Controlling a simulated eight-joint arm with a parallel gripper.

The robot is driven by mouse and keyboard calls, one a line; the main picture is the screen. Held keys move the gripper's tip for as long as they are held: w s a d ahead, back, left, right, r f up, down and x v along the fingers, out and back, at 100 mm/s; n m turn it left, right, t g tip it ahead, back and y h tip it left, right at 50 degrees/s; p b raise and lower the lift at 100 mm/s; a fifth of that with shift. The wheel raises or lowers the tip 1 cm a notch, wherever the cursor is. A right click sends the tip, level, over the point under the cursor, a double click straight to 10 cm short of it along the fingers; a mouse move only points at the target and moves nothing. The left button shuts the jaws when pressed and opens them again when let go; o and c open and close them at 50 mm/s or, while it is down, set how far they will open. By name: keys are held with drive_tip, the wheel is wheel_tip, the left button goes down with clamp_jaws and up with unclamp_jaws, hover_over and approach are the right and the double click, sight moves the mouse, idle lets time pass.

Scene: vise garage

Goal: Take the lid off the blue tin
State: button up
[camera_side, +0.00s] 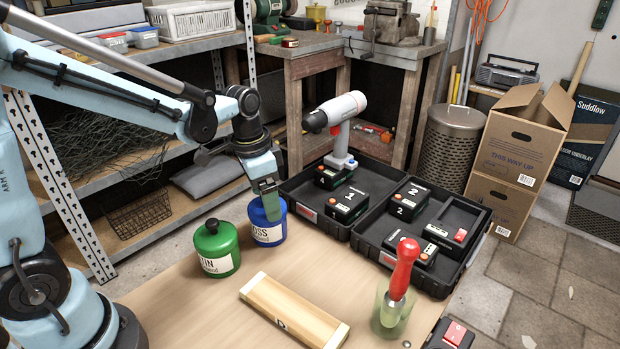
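The blue tin (267,229) stands upright on the wooden table, with a white label ending in "OSS". My gripper (268,205) points down at the top of the blue tin, and its finger overlaps the tin's upper part in the picture. The finger hides the tin's lid, and I see no gap between fingers. I cannot tell whether the gripper is shut on the lid or only around it.
A green tin (217,249) with a black knob stands close on the left. A wooden block (293,311) and a red-handled tool (403,268) in a clear cup (392,315) are in front. An open black case (300,207) with a drill (338,115) and battery packs lies behind right.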

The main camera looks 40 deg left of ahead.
drive_tip(key=c, duration=1.1)
